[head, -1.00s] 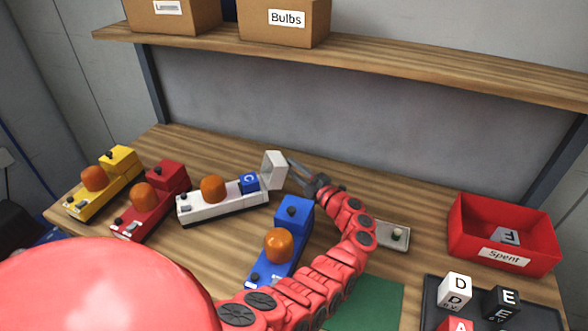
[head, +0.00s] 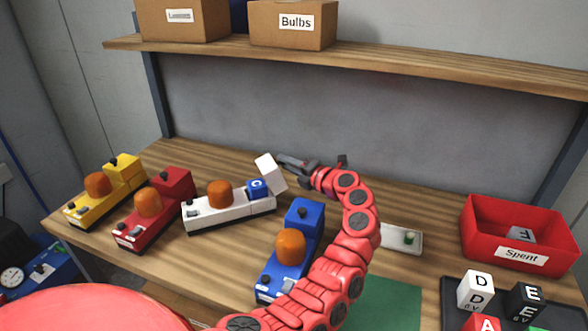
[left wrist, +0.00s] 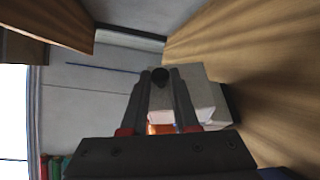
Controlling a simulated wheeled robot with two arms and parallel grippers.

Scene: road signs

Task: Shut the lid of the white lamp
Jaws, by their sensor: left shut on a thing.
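The white lamp (head: 235,214) stands on the bench with an orange dome (head: 220,194) and a blue block marked C (head: 257,188) at its right end. Its white lid (head: 270,174) is open and tilted over to the right of the block. My left gripper (head: 283,161) is at the lid's upper right edge. In the left wrist view its fingertips (left wrist: 160,76) are closed on the lid's small black knob (left wrist: 160,77), with the white lid (left wrist: 200,95) behind. My right gripper does not show.
A blue lamp (head: 294,246) stands just in front, below the lid. Red (head: 157,206) and yellow (head: 105,191) lamps stand to the left. A red Spent bin (head: 520,252) and a tray of cubes (head: 453,295) are at right. A wooden shelf (head: 370,62) runs above.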

